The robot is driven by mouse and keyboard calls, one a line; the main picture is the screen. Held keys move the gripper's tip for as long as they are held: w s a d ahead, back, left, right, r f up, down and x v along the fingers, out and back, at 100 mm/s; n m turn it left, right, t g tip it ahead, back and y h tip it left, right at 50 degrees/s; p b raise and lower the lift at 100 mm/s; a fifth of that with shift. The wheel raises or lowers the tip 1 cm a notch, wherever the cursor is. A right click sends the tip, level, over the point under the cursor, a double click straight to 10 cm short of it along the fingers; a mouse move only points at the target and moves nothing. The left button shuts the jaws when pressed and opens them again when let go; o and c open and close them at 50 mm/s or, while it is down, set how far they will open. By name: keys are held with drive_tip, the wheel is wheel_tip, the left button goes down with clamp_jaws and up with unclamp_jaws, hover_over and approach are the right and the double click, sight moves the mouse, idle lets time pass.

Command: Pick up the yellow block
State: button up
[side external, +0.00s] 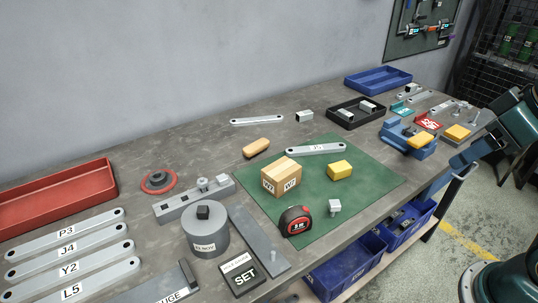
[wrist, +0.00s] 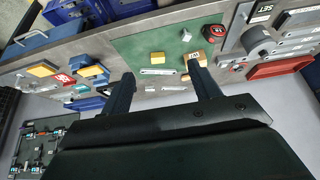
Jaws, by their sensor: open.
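The yellow block (side external: 339,171) sits on the green mat (side external: 375,188), to the right of the wooden box (side external: 281,177). In the wrist view the yellow block (wrist: 158,57) is small and lies beyond the open fingers, in the gap between them. My gripper (wrist: 165,82) is open and empty, well away from the block. In the side view only parts of my arm show at the right edge, and I cannot make out the fingertips there.
Around the block are a grey labelled bar (side external: 315,149), a tape measure (side external: 296,220) and a small metal piece (side external: 335,207). A blue vise (side external: 408,138) with a yellow top and another yellow piece (side external: 457,133) stand to the right. The mat right of the block is bare.

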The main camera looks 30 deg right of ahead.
drive_tip(key=m+g, duration=0.6)
drive_tip(key=m, duration=1.4)
hover_over(341, 165)
wheel_tip(341, 165, down, 11)
drive_tip(key=shift+d+f, duration=0.3)
drive_tip(key=shift+f, duration=0.15)
drive_tip(key=shift+f, duration=0.1)
drive_tip(key=shift+f, duration=4.2)
drive_tip(key=shift+f, duration=0.15)
drive_tip(key=shift+a+f, duration=0.15)
drive_tip(key=shift+f, duration=1.1)
drive_tip(key=shift+a+f, duration=0.1)
drive_tip(key=shift+f, duration=1.1)
